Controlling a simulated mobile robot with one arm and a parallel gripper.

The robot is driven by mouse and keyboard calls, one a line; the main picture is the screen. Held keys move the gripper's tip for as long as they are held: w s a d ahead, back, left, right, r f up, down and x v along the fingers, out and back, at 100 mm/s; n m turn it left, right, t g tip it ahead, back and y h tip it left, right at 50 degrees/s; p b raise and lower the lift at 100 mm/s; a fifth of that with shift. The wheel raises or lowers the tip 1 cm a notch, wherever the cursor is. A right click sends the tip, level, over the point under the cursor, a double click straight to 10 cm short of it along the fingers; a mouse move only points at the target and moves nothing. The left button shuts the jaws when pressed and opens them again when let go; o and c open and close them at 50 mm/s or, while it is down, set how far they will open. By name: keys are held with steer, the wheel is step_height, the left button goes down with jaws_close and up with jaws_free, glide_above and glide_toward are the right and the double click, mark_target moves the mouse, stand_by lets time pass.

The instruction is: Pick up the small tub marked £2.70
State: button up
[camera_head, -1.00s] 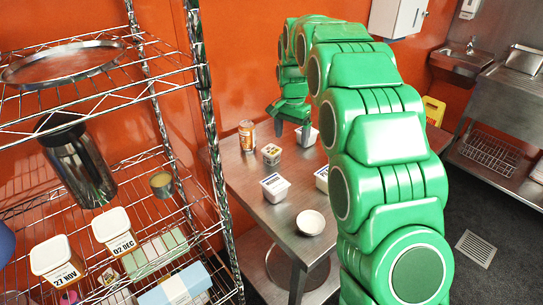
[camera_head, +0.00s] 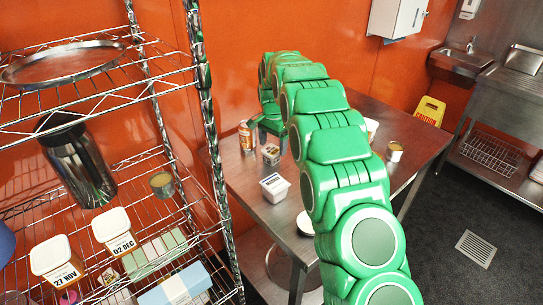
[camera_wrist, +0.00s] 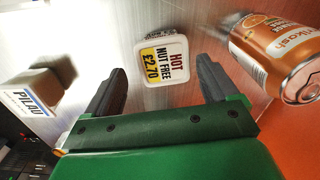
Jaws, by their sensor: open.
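The small tub (camera_wrist: 166,60) has a white lid with a label reading "HOT NUT FREE £2.70". In the wrist view it sits on the steel table between and beyond my gripper's two fingertips (camera_wrist: 160,66). The fingers are apart, with nothing held, and a gap shows on each side of the tub. In the head view the same small tub (camera_head: 271,155) stands on the table beside an orange can. My green gripper (camera_head: 268,128) is above and behind it there, its fingers mostly hidden.
The orange drink can (camera_wrist: 278,52) stands close to the right finger in the wrist view. A tub labelled PILAU (camera_wrist: 25,102) lies left. In the head view, a white tub (camera_head: 274,187), a white bowl (camera_head: 304,224) and a tan cup (camera_head: 394,152) share the table. A wire rack (camera_head: 207,110) stands left.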

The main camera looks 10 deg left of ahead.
mark_target(272, 150)
steer(key=shift+a+f, duration=0.15)
steer(key=shift+f, duration=1.2)
steer(key=shift+a+f, duration=0.1)
steer(key=shift+f, duration=1.2)
steer(key=shift+c, duration=0.3)
steer(key=c, duration=0.9)
